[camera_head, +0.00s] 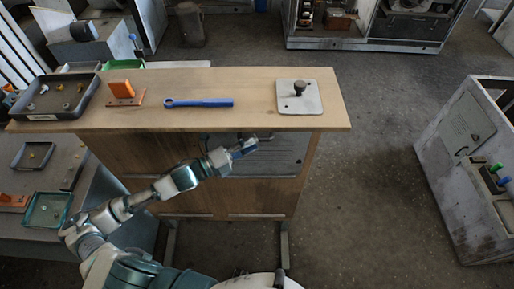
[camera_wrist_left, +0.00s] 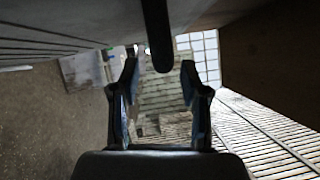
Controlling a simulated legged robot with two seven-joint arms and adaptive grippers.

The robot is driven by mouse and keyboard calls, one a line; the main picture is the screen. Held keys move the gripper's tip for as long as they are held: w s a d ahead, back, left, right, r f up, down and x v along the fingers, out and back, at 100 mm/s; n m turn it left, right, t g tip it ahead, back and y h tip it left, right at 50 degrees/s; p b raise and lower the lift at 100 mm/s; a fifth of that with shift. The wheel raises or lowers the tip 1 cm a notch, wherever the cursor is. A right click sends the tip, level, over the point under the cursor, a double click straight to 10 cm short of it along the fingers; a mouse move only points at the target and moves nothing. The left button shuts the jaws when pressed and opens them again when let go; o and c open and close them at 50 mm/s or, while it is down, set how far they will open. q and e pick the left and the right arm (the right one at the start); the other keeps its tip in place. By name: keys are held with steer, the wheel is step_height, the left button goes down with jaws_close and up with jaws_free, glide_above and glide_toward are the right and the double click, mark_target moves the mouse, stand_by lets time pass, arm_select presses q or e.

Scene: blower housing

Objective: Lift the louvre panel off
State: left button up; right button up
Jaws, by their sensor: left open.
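The grey louvre panel (camera_head: 282,150) is set upright in the front of the wooden cabinet, below its top. My left gripper (camera_head: 248,147) is in front of the panel's upper left part and hides some of it. In the left wrist view, the slatted grey panel (camera_wrist_left: 70,35) is at the upper left. A dark rounded bar or handle (camera_wrist_left: 157,40) reaches down from the top, in line with the gap between the fingers of my left gripper (camera_wrist_left: 160,82). The gripper is open, with no visible contact on the bar. My right gripper is not in view.
On the wooden top (camera_head: 255,85) lie a grey parts tray (camera_head: 60,116), an orange block (camera_head: 121,88), a blue wrench (camera_head: 200,103) and a pale plate with a dark knob (camera_head: 299,104). A grey cabinet (camera_head: 450,190) stands at right. The floor between is clear.

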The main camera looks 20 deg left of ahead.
arm_select(q)
steer(key=x, duration=0.2)
steer(key=shift+w+d+r+p, duration=0.1)
steer(key=shift+w+r+p, duration=0.15)
steer(key=shift+w+p, duration=0.15)
steer(key=shift+w+f, duration=0.15)
steer(key=shift+w, duration=0.1)
steer(key=shift+s, duration=0.1)
steer(key=shift+c, duration=0.3)
jaws_close()
